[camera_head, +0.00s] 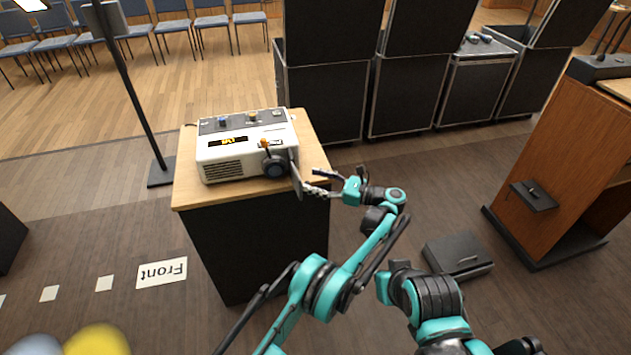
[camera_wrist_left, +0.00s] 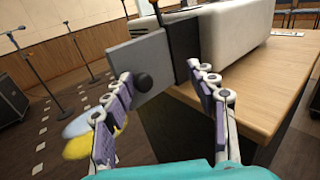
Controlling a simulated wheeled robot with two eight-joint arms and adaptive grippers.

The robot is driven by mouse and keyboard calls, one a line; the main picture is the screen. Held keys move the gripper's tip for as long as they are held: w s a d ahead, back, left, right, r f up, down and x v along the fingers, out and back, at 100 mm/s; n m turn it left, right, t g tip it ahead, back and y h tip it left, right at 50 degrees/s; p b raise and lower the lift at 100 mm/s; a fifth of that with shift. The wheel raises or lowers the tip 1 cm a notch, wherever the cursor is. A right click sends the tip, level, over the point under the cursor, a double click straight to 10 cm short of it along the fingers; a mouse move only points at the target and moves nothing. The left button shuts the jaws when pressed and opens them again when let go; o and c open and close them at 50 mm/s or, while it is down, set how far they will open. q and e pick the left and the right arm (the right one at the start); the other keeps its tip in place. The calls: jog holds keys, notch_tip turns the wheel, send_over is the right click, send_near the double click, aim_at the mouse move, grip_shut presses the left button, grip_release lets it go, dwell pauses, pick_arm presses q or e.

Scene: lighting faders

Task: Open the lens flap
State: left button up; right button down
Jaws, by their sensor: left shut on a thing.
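The white projector (camera_head: 244,145) sits on a wood-topped black stand. Its dark round lens (camera_head: 275,166) faces the front. The lens flap (camera_head: 295,177) is a thin grey plate standing out at the lens's right side, swung away from its front. In the left wrist view the flap (camera_wrist_left: 133,62) shows broad side on, with a dark round knob (camera_wrist_left: 143,82). My left gripper (camera_head: 308,180) is at the flap from the right. In the wrist view its fingers (camera_wrist_left: 160,73) are around the flap's near part, and the exact contact is hard to see. My right gripper is out of view.
The stand's wooden top (camera_head: 317,160) has bare room right of the projector. A black pole stand (camera_head: 135,90) is to the left. Black cases (camera_head: 325,105) stand behind. A wooden lectern (camera_head: 555,140) is at right, and a flat dark box (camera_head: 458,256) lies on the floor.

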pick_arm(q)
jog(key=shift+w+a+r, duration=0.1)
jog(key=shift+w+r, duration=0.05)
jog(key=shift+r, duration=0.05)
notch_tip(320, 180, up, 10)
jog(key=shift+f, duration=0.2)
